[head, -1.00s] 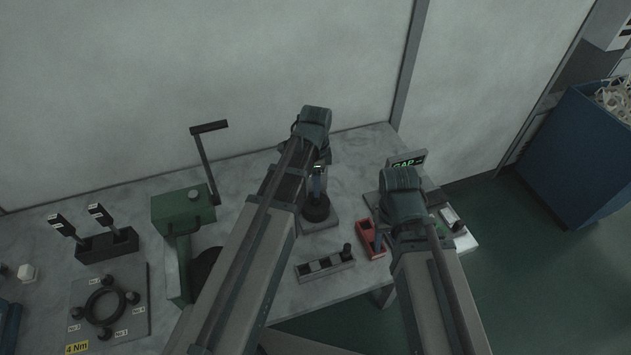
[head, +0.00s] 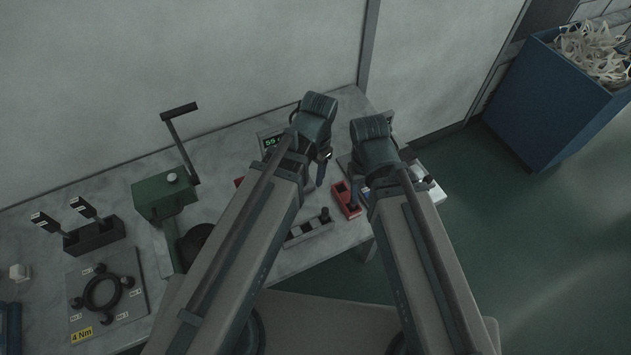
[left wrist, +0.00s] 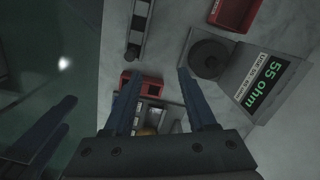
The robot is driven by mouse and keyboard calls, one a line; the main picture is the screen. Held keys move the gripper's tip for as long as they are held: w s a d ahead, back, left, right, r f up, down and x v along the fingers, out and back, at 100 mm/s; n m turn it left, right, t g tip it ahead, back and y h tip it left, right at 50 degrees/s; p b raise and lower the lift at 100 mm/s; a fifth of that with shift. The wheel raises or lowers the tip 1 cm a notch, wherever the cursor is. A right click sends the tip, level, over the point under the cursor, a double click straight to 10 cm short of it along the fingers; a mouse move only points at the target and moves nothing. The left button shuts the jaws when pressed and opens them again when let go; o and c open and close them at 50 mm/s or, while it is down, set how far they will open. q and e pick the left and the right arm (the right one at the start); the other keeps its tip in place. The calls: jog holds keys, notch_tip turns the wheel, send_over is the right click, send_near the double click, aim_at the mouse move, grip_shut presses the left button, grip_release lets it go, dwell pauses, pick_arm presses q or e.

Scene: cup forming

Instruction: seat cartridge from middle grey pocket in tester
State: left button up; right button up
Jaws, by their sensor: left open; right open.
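The tester shows its green display (head: 272,140) behind my left arm; in the left wrist view its grey body (left wrist: 237,85) reads "55 ohm", with a round dark fixture (left wrist: 210,58) beside the display. The grey pocket strip (head: 308,232) lies in front, with a dark upright knob (head: 324,215) at its right end; it also shows in the left wrist view (left wrist: 139,26). What its middle pocket holds is unclear. My left gripper (left wrist: 158,74) is open and empty, above the bench. My right gripper (left wrist: 52,125) is open; its fingers are mostly hidden in the head view.
A red tray (head: 347,200) sits between the strip and my right arm. Another red tray (left wrist: 236,12) lies beside the tester. A green hand press (head: 165,196), a black stand (head: 94,236) and a ring fixture plate (head: 103,291) occupy the left bench. A blue bin (head: 550,100) stands right.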

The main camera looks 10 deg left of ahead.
pick_arm(q)
jog(key=s+n, duration=0.1)
jog(key=s+d+n, duration=0.1)
jog(key=s, duration=0.1)
jog(key=s+d+n, duration=0.1)
jog(key=shift+s+d, duration=0.15)
jog(key=shift+s, duration=0.15)
